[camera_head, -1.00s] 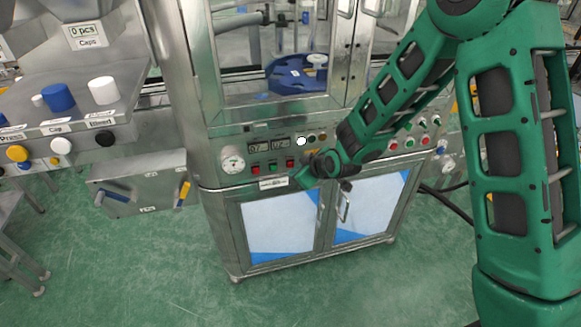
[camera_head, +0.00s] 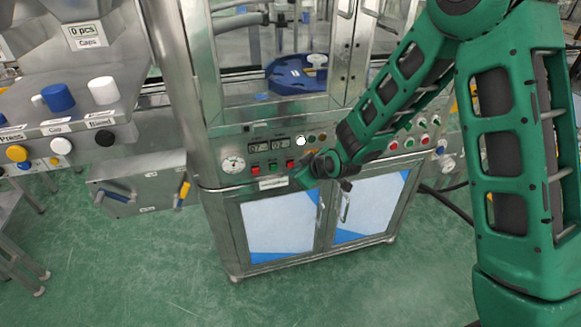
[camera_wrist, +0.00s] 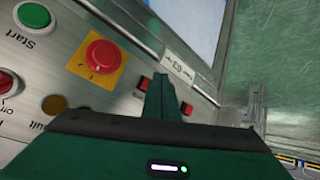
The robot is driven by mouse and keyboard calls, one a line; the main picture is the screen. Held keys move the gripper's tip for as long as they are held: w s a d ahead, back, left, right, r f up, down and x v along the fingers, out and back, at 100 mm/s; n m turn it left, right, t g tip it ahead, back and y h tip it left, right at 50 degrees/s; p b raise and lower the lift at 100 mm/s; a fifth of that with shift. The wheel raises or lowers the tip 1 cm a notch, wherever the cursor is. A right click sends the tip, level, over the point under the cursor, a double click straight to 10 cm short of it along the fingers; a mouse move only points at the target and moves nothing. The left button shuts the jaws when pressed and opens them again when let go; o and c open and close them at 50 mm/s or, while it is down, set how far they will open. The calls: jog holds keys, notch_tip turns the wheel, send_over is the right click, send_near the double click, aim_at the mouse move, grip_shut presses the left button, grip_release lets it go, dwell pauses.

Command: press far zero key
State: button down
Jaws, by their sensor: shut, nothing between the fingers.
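The control panel has two small displays (camera_head: 269,144) with a row of small keys below: a red key (camera_head: 255,171), a green key (camera_head: 273,167) and another red key (camera_head: 290,163). Their labels are too small to read, so I cannot tell which is the far zero key. My gripper (camera_head: 303,179) is shut and empty, low in front of the panel, just below and right of the right-hand red key. In the wrist view the shut fingers (camera_wrist: 160,92) have a red key (camera_wrist: 145,84) on their left and another (camera_wrist: 187,108) on their right. Contact cannot be seen.
A red mushroom button on a yellow plate (camera_wrist: 102,57) and a green Start button (camera_wrist: 34,15) are beside the fingers in the wrist view. A round gauge (camera_head: 232,164) is left of the keys. Cabinet doors (camera_head: 278,227) lie below; a shelf with caps (camera_head: 60,97) stands left.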

jog(key=shift+w, duration=0.15)
jog(key=shift+w+a, duration=0.15)
jog(key=shift+w, duration=0.05)
dwell(0.3)
jog(key=shift+w+a, duration=0.1)
jog(key=shift+w, duration=0.3)
dwell(0.7)
jog(key=shift+s, duration=0.1)
jog(key=shift+s+d, duration=0.2)
jog(key=shift+s, duration=0.5)
jog(key=shift+s+d, duration=0.25)
jog(key=shift+s, duration=0.55)
jog(key=shift+s+d, duration=0.2)
jog(key=shift+s, duration=0.65)
jog(key=shift+s+d, duration=0.25)
jog(key=shift+s, duration=0.55)
jog(key=shift+d, duration=0.1)
